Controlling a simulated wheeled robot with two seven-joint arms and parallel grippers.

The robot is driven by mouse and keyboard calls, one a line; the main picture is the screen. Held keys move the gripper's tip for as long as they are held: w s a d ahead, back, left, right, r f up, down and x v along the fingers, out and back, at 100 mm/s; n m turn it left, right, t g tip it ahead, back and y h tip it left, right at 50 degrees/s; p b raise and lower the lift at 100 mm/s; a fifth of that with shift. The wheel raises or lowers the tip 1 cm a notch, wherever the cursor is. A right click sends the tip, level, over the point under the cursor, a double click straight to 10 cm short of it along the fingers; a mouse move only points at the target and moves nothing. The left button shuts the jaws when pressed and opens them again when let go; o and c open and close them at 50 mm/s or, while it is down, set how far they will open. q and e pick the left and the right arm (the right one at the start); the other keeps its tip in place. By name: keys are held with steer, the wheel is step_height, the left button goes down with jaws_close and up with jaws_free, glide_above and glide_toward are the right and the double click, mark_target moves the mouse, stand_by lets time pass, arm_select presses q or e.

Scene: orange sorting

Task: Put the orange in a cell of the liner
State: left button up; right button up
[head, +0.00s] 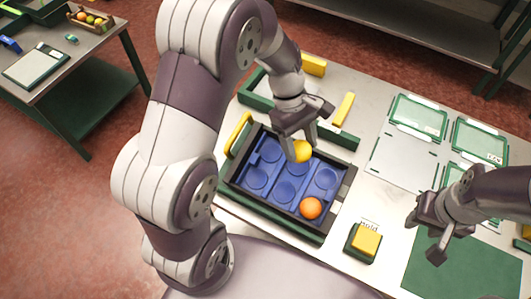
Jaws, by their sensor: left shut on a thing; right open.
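A blue liner (257,178) with several round cells sits inside a dark crate (270,212) on the table. One orange (311,208) rests in the liner's near right cell. My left gripper (301,150) is shut on a yellow-orange round fruit (302,154) over the far right part of the liner. The fingers partly cover this fruit, and I cannot tell whether it touches the liner. The other visible cells look empty. My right gripper (423,241) is open and empty, to the right of the crate.
A yellow block on a green base (366,242) stands between the crate and my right gripper. Green-framed trays (418,117) lie at the right. A green mat (465,265) lies at the lower right. A side table (75,60) at the far left carries a fruit box (91,18).

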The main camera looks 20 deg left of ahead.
arm_select(q)
steer(key=s+a+f, duration=0.1)
steer(key=a+f, duration=0.1)
steer(key=a, duration=0.1)
steer(key=s+a+f, duration=0.2)
steer(key=a, duration=0.1)
steer(key=s+a+f+p, duration=0.1)
steer(key=s+a+f, duration=0.1)
steer(key=a, duration=0.1)
steer(key=shift+a+f, duration=0.15)
steer(key=shift+f, duration=0.05)
steer(key=f, duration=0.3)
steer(key=shift+s+f, duration=0.15)
steer(key=shift+s, duration=0.05)
steer(key=shift+w, duration=0.1)
steer(key=o, duration=1.1)
arm_select(e)
steer(key=shift+s+d+r, duration=0.2)
steer(key=shift+s+r, duration=0.5)
steer(key=shift+r, duration=0.1)
